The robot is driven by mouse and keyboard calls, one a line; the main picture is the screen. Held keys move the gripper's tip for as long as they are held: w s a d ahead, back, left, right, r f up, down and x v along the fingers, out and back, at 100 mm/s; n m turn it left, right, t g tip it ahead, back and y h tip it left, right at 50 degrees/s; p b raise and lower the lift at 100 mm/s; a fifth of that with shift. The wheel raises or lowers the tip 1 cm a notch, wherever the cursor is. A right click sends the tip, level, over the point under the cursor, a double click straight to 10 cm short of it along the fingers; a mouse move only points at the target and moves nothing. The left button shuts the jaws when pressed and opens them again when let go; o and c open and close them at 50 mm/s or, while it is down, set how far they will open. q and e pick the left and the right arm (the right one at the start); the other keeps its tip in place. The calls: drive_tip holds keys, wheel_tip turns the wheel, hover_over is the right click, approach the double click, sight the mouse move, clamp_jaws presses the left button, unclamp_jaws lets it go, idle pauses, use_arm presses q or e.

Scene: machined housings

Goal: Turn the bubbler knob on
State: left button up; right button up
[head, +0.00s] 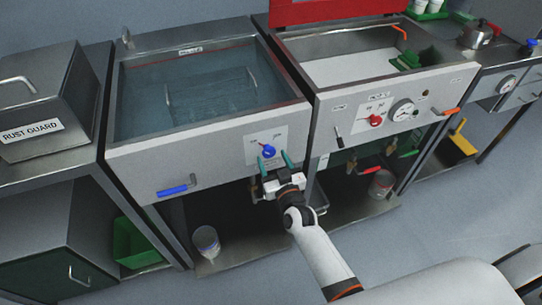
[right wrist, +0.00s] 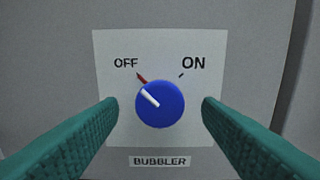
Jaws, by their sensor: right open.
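The bubbler knob (right wrist: 160,104) is a round blue knob with a white pointer line, on a white plate (right wrist: 110,60) marked OFF and ON above a BUBBLER label (right wrist: 160,161). Its pointer is turned up and left toward OFF, in line with a red mark. In the head view the knob (head: 268,151) sits on the front panel of the water-filled tank. My right gripper (head: 273,161) is open in front of it; in the right wrist view its green fingers (right wrist: 159,112) stand left and right of the knob, apart from it. My left gripper is not in view.
The water tank (head: 128,130) has a blue-handled lever (head: 173,190) low on its front. To its right is a second basin with a red knob (head: 375,120) and a dial (head: 402,110). A RUST GUARD box (head: 45,110) stands left. A white bucket (head: 206,243) is below.

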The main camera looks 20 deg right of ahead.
drive_tip(key=shift+w, duration=1.05)
drive_tip(key=c, duration=1)
